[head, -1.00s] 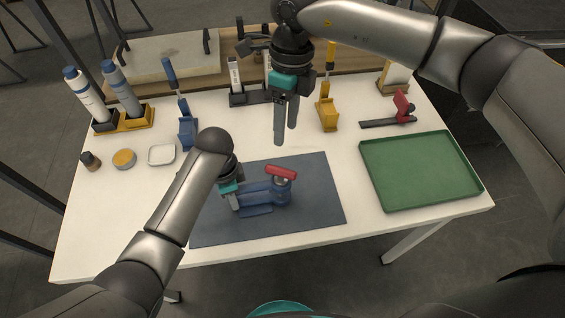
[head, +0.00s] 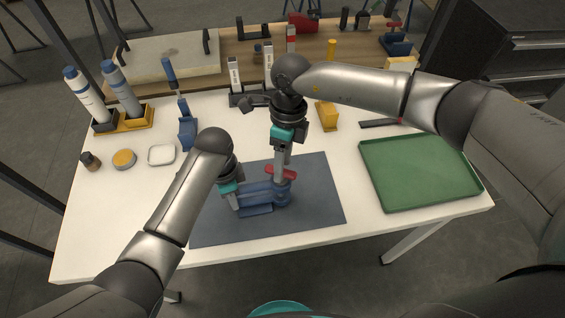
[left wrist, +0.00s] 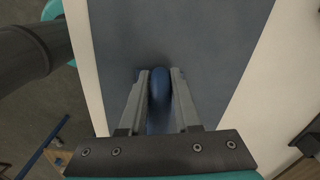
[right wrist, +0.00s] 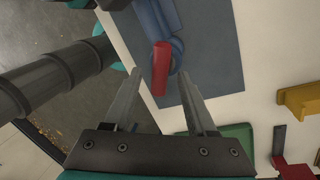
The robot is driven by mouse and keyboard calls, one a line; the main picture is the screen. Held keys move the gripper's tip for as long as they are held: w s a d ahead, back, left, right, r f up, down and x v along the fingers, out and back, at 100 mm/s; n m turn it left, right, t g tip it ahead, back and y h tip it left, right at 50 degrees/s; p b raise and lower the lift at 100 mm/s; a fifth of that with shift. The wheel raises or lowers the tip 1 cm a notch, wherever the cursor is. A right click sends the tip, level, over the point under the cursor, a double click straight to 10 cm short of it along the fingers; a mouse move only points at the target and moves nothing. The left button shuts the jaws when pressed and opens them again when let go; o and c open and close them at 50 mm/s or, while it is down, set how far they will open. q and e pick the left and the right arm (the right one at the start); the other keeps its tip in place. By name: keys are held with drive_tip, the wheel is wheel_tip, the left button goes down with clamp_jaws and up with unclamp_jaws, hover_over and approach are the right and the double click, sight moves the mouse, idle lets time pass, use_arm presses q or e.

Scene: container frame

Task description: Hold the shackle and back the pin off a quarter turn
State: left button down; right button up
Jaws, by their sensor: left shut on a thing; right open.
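The blue shackle (head: 256,209) lies on the dark mat. Its red pin handle (head: 271,171) is at its right end, partly hidden by my right gripper. My left gripper (head: 236,202) is shut on the shackle's rounded end, which shows between the jaws in the left wrist view (left wrist: 160,97). My right gripper (head: 281,174) points down over the pin, open. In the right wrist view the red handle (right wrist: 161,68) lies between the two open fingers, with a visible gap to each side. The handle runs roughly along the fingers in that view.
The dark mat (head: 322,212) has free room right of the shackle. A green tray (head: 376,202) is at the right of the white table. A yellow holder (head: 327,115) stands behind my right gripper. Bottles (head: 122,88) and small containers are at the left.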

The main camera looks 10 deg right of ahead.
drive_tip(key=shift+s+f, duration=0.1)
drive_tip(key=shift+f, duration=0.25)
drive_tip(key=shift+c, duration=0.3)
clamp_jaws()
